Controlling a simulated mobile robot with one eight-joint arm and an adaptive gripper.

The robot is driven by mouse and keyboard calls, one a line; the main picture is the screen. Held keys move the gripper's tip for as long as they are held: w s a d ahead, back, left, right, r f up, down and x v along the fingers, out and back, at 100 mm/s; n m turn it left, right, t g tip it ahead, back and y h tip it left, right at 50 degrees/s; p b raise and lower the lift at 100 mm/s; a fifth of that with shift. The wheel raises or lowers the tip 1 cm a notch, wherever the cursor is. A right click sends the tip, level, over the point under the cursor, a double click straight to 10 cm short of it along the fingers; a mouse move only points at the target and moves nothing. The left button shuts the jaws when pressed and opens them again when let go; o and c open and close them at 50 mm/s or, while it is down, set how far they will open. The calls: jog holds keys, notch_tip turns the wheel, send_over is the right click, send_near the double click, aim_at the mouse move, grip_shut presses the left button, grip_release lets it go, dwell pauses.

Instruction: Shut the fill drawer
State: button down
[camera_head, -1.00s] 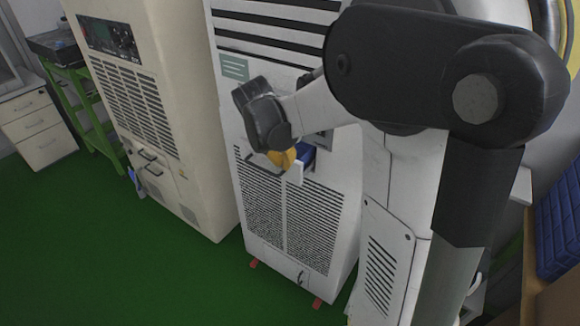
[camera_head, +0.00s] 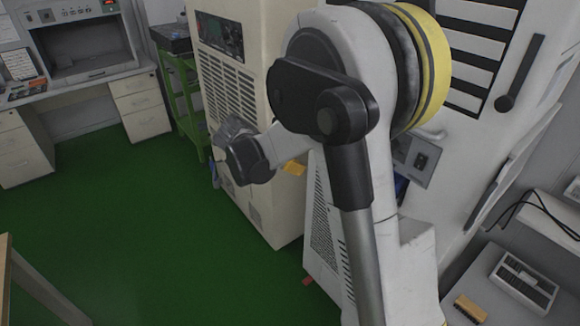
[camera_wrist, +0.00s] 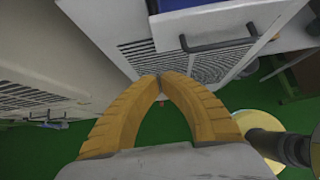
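The fill drawer (camera_wrist: 195,24) stands out from a white cabinet, with a white front and a dark bar handle (camera_wrist: 222,45). A strip of blue shows behind its front at the top of the wrist view. In the head view my arm hides most of the drawer; only a bit of blue (camera_head: 401,186) shows beside the arm. My gripper (camera_wrist: 160,78) has yellow ribbed fingers whose tips meet with nothing between them. In the wrist view the tips are below and left of the handle; contact is not visible. The gripper also shows in the head view (camera_head: 295,168).
A beige cabinet (camera_head: 228,85) stands left of the white cabinet. A green stand (camera_head: 186,100) and a desk with drawers (camera_head: 140,105) are farther left. A side table with a grey device (camera_head: 524,280) is at the right. Open green floor (camera_head: 150,220) lies at the left.

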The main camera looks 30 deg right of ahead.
jog(key=d+f+b, duration=0.2)
jog(key=d+f, duration=0.2)
jog(key=d, duration=0.4)
jog(key=shift+w+d+f+b, duration=0.15)
jog(key=shift+w+f+b, duration=0.05)
jog(key=shift+w+b, duration=0.15)
jog(key=d, duration=0.8)
jog(key=shift+w+d, duration=0.35)
